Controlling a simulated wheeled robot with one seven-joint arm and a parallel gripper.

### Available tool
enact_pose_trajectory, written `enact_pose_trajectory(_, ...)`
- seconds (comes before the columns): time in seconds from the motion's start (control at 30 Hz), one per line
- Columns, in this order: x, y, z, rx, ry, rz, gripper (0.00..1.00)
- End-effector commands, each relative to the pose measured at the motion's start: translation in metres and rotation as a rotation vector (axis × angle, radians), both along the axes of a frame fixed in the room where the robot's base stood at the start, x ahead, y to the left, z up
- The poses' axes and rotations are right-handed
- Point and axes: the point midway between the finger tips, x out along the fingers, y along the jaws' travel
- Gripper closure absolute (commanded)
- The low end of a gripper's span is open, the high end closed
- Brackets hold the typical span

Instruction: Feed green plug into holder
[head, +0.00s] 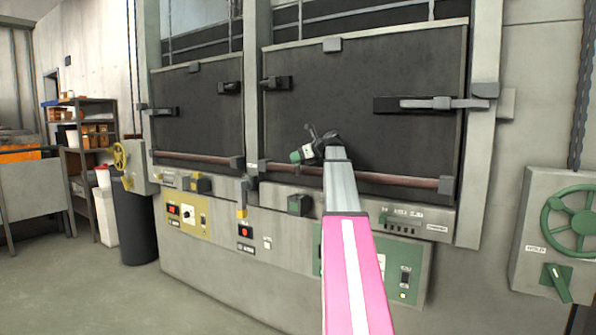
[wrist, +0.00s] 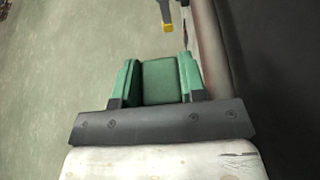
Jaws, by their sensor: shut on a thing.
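My gripper (head: 303,153) is in front of the right dark door, above the control panel. It is shut on the green plug, a green block (wrist: 160,82) seen between two green-sided fingers in the wrist view. In the head view the plug is small and hard to tell from the gripper's green parts.
A yellow-topped piece (head: 241,212) hangs mid-panel. A long handle (head: 432,104) crosses the right door. A green valve wheel (head: 573,222) is at far right. Open floor lies at left.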

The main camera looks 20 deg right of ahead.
Motion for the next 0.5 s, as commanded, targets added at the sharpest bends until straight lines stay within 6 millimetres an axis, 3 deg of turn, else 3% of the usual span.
enact_pose_trajectory(0.1, 0.001, -0.001, 0.021, -0.001, -0.001, -0.001, 0.87)
enact_pose_trajectory(0.27, 0.0, -0.001, 0.037, 0.0, 0.0, -0.001, 0.87)
enact_pose_trajectory(0.37, -0.007, -0.006, 0.037, 0.001, 0.002, -0.002, 0.87)
enact_pose_trajectory(0.5, -0.033, -0.027, 0.022, 0.002, 0.004, -0.005, 0.87)
